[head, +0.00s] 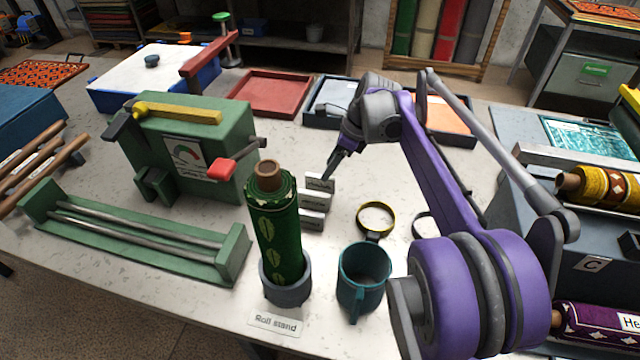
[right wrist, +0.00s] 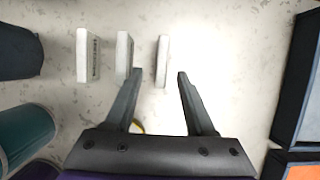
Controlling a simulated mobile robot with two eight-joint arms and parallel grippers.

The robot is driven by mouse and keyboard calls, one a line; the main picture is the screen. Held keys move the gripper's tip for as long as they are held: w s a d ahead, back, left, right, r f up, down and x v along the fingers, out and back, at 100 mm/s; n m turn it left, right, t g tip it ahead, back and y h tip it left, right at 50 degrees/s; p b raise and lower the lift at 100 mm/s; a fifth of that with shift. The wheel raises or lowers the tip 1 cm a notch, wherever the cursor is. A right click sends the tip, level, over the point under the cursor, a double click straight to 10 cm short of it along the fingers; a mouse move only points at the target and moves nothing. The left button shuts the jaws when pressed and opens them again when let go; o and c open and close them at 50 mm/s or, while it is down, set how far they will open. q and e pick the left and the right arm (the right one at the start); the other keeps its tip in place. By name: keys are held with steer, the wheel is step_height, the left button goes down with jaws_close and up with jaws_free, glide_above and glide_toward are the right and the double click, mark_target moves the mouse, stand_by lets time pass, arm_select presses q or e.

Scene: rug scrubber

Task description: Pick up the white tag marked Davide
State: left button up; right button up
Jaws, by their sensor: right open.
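Three small white tags stand in a row on the light worktop: a far tag (head: 320,182), a middle tag (head: 314,201) and a near tag (head: 312,220). Their print is too small to read, so I cannot tell which says Davide. My right gripper (head: 332,172) is at the far tag, pointing down. In the right wrist view my right gripper (right wrist: 158,76) is open, and the far tag (right wrist: 162,60) shows in line with the gap between its fingers. The left finger's tip shows close to the middle tag (right wrist: 124,52). My left gripper is out of view.
A green roll (head: 277,225) stands upright in a grey stand near the tags. A teal mug (head: 363,280) and a yellow-black ring (head: 376,218) are to the right. A green machine (head: 190,150) is left; trays (head: 270,93) lie behind.

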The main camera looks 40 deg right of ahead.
mark_target(320, 183)
steer(key=x, duration=0.5)
steer(key=shift+w+f+b, duration=0.1)
steer(key=shift+w+b, duration=0.05)
steer(key=shift+b, duration=0.2)
jaws_close()
